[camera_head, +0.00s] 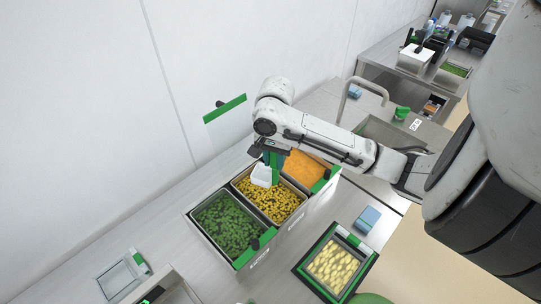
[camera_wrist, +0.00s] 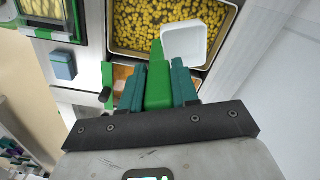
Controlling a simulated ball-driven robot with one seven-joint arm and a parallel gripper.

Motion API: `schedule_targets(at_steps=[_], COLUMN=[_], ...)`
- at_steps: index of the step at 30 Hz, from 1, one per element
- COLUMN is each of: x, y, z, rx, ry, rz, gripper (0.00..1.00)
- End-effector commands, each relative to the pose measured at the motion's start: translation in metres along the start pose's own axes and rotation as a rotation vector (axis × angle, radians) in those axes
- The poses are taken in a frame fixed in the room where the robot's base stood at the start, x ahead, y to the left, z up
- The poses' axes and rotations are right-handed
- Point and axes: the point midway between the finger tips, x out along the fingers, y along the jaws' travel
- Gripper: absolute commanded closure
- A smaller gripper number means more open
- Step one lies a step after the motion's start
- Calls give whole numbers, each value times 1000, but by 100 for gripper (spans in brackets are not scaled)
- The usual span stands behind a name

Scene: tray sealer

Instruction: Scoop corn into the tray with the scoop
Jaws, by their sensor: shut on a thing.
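My gripper (camera_head: 272,158) is shut on the green handle of the scoop (camera_head: 262,175), which has a white bowl. In the wrist view the handle lies between the two teal fingers, and the white scoop bowl (camera_wrist: 188,46) looks empty. The bowl is over the back-left part of the corn bin (camera_head: 284,208), full of yellow corn; I cannot tell whether it touches the corn. The tray (camera_head: 315,284), with pale yellow pieces in it, sits in a black and green frame at the front right, apart from the scoop. Its corner also shows in the wrist view.
A bin of green vegetables (camera_head: 226,224) stands left of the corn, and a bin of orange food (camera_head: 304,168) right of it. A blue block (camera_head: 367,219) lies behind the tray. A scale (camera_head: 120,278) is at the front left. A wall runs behind the counter.

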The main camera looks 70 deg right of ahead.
Motion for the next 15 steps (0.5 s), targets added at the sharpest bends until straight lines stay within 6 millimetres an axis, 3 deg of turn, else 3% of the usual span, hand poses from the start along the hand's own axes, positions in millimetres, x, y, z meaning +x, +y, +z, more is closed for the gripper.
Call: schedule_targets(at_steps=[15], x=[43], y=[0], z=[0], rx=[-1], ry=[1], rz=[0], gripper=[100])
